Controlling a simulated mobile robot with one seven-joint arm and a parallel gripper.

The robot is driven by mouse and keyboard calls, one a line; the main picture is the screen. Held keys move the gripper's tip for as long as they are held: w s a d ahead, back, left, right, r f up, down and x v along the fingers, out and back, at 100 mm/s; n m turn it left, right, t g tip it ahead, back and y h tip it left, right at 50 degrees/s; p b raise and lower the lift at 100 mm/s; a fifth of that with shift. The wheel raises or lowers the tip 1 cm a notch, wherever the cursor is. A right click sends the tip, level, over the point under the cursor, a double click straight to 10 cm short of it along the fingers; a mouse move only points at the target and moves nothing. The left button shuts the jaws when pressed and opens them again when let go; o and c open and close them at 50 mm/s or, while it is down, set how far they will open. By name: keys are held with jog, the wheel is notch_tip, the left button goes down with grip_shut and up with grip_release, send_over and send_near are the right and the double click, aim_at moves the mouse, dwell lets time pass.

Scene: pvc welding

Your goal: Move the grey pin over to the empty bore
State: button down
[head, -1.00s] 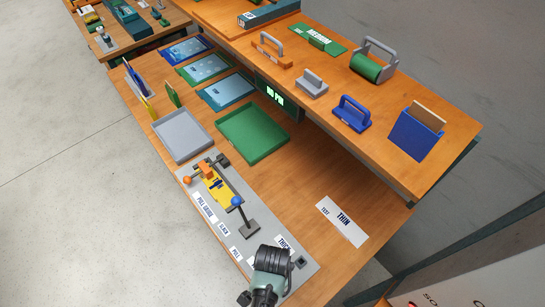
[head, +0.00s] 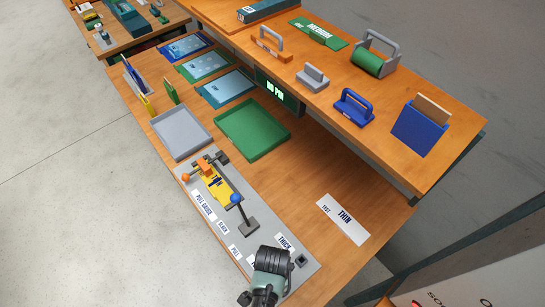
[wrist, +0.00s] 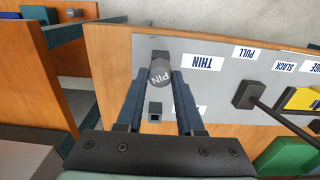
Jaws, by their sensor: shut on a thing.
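The grey pin (wrist: 160,75) has a round end lettered PIN and sits between my fingertips in the wrist view. My gripper (wrist: 159,78) is shut on it. A dark block (wrist: 161,56) shows just behind the pin, near the THIN label; whether the pin is still partly in it I cannot tell. A second dark square block with an open, empty bore (wrist: 155,111) lies between my fingers, nearer the palm. In the head view this bore block (head: 301,260) is right of my gripper (head: 272,262), by the THICK label. My gripper hides the pin there.
The grey plate (head: 257,257) carries a yellow gauge (head: 213,184), a post with a blue ball (head: 236,198) and labels. A green tray (head: 252,128) and a grey tray (head: 181,134) stand behind. A raised shelf (head: 330,75) holds several tools. A small display (head: 277,92) reads NO PIN.

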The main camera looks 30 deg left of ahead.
jog(key=shift+f+b, duration=0.3)
jog(key=shift+f, duration=0.15)
jog(key=shift+c, duration=2.3)
grip_release()
jog(key=shift+r, duration=0.1)
notch_tip(320, 180, up, 13)
jog(key=shift+b, duration=0.4)
